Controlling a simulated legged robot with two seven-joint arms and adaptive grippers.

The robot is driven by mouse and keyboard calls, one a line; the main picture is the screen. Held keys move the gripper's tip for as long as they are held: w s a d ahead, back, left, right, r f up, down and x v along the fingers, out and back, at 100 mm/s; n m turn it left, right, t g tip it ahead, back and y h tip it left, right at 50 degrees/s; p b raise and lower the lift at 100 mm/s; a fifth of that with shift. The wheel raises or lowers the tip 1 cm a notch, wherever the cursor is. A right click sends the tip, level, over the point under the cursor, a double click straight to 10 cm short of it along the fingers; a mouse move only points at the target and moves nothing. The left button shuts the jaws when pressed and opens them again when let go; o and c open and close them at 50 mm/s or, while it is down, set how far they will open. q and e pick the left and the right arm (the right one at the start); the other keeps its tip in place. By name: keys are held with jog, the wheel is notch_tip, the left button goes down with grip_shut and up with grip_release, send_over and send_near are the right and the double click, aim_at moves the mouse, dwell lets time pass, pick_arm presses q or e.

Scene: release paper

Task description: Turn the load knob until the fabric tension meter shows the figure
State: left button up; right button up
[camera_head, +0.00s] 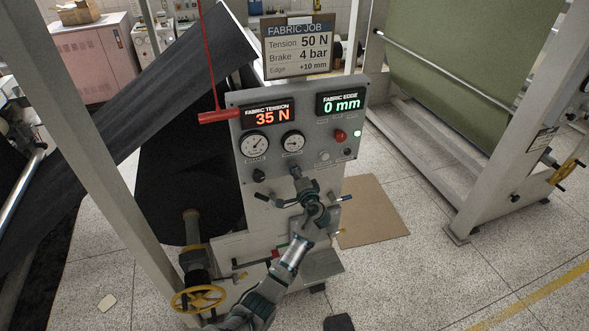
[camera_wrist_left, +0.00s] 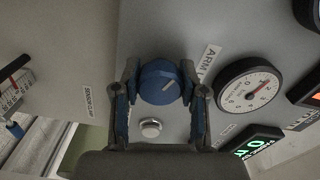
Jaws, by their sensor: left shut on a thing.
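The fabric tension display (camera_head: 266,115) on the grey panel reads 35 N in red. The job card (camera_head: 298,47) above it lists Tension 50 N, Brake 4 bar and Edge +10 mm. My left gripper (camera_head: 302,184) is at the lower part of the panel; in the head view it mostly hides what it holds. In the left wrist view, a blue round knob (camera_wrist_left: 160,82) with a pale pointer line sits between its fingers, which are shut on it. A label beginning "ARM L" (camera_wrist_left: 209,63) is beside the knob. My right gripper is not in view.
Two dial gauges (camera_head: 293,142), a green edge display (camera_head: 340,103) reading 0 mm and a red knob (camera_head: 340,135) are on the panel. A yellow handwheel (camera_head: 199,299) stands lower left. A pale button (camera_wrist_left: 151,128) is near the fingers.

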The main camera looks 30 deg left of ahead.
pick_arm(q)
jog(key=shift+d+f+m, duration=0.1)
jog(key=shift+f+m, duration=0.1)
jog(key=shift+m, duration=1.2)
jog(key=shift+f, duration=0.1)
jog(key=o, duration=0.9)
jog(key=shift+o, duration=1.2)
jog(key=shift+w, duration=0.15)
jog(key=shift+d, duration=0.2)
jog(key=v, duration=1.1)
jog(key=shift+s+d, duration=0.3)
